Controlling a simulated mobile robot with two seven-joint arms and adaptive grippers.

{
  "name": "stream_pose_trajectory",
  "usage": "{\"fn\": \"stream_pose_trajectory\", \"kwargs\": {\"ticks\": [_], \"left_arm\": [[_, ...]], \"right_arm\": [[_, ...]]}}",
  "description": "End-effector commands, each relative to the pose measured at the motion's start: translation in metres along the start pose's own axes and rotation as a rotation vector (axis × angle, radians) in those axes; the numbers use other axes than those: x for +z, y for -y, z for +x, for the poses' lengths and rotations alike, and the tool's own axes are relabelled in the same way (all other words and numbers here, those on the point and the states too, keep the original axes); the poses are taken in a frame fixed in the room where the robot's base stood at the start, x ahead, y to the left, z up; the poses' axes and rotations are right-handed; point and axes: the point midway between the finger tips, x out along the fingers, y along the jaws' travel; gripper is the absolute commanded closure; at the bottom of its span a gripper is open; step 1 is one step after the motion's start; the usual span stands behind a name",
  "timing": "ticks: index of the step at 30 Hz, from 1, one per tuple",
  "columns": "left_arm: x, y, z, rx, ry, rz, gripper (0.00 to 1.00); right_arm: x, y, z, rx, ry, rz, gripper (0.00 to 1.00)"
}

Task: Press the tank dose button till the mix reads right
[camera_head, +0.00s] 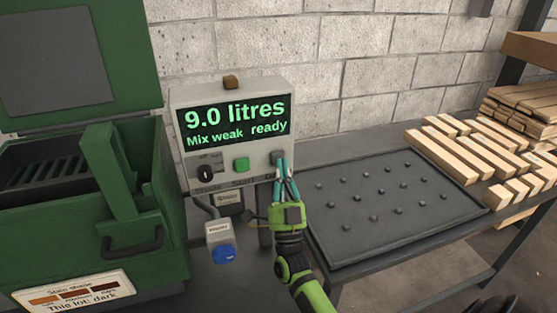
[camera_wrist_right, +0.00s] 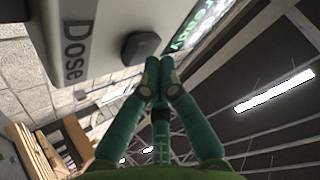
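In the right wrist view the dose button (camera_wrist_right: 140,47) sits beside the word "Dose". My right gripper (camera_head: 282,170) is at this button with its teal fingers together, also in the right wrist view (camera_wrist_right: 160,78). They hold nothing. The tips are very close to the button; I cannot tell if they touch. My left gripper is out of view.
A green start button (camera_head: 241,165) and a black knob (camera_head: 206,173) share the panel. The green tank (camera_head: 150,250) carries a card (camera_head: 75,292) reading "This lot: dark". A studded black tray (camera_head: 450,205) and wooden slats (camera_head: 445,155) are right.

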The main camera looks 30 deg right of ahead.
Motion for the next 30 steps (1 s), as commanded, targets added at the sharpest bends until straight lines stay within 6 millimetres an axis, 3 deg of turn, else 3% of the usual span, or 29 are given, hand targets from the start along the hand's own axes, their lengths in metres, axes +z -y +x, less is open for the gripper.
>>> {"fn": "stream_pose_trajectory", "kwargs": {"ticks": [30], "left_arm": [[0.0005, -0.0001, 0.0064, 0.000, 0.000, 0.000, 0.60]], "right_arm": [[0.0070, -0.0031, 0.0069, 0.000, 0.001, 0.000, 1.00]]}}
